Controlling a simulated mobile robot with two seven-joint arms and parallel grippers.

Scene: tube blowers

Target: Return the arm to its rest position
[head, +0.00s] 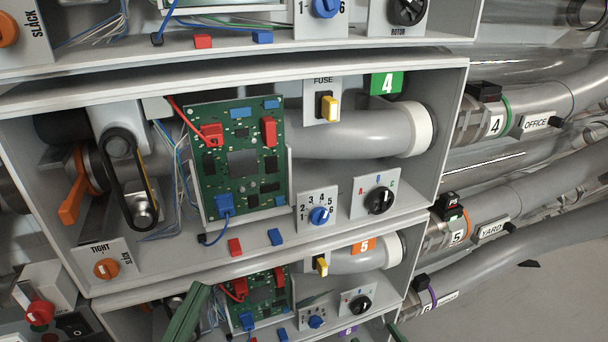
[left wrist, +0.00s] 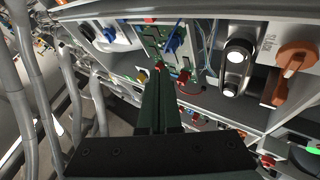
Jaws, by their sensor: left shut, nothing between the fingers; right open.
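My left gripper (head: 187,315) shows at the bottom edge of the head view as green fingers in front of the lower cabinet bay. In the left wrist view, its two long green fingers (left wrist: 160,100) lie together, shut with nothing between them, pointing toward the cabinet. Only a small green tip of my right gripper (head: 396,333) shows at the bottom edge of the head view, right of the lower bay. It is open; most of it is out of the picture.
Bay 4 holds a green circuit board (head: 240,160), a yellow fuse switch (head: 328,106), a blue dial (head: 319,215) and a black knob (head: 379,200). An orange lever (head: 72,200) is at left. Grey pipes (head: 540,180) run along the right. A red button (head: 40,312) is lower left.

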